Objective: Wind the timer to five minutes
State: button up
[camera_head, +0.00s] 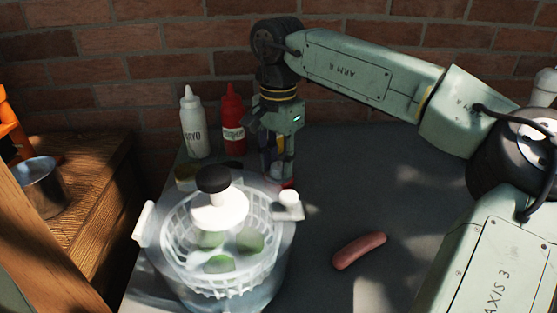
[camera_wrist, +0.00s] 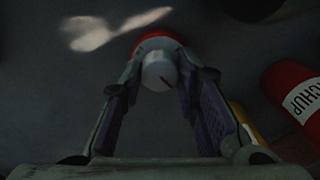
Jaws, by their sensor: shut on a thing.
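The timer has a red base (camera_wrist: 158,42) and a pale round knob (camera_wrist: 158,72) with a thin red mark on its face. It stands on the dark tabletop; in the head view only a bit of its red base (camera_head: 288,183) shows below my gripper. My gripper (camera_head: 281,172) points down over the timer in front of the ketchup bottle. In the wrist view my gripper's fingers (camera_wrist: 163,74) sit on both sides of the knob, shut on it. The scale and exact setting cannot be read.
A white mayo bottle (camera_head: 193,125) and a red ketchup bottle (camera_head: 232,122) stand behind, near the brick wall. A salad spinner (camera_head: 270,262) with green contents is close in front. A sausage (camera_head: 359,251) lies to the right. The table's middle right is clear.

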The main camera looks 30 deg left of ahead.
jog(key=c, duration=0.6)
jog(key=shift+o, duration=0.2)
jog(key=shift+m, duration=0.3)
jog(key=m, duration=0.3)
jog(key=shift+r+p, duration=0.1)
jog(key=shift+p, duration=0.3)
jog(key=m, duration=0.9)
jog(key=shift+w+m, duration=0.1)
jog(key=shift+m, duration=0.2)
jog(key=shift+m+b, duration=0.3)
jog(key=shift+m, duration=2)
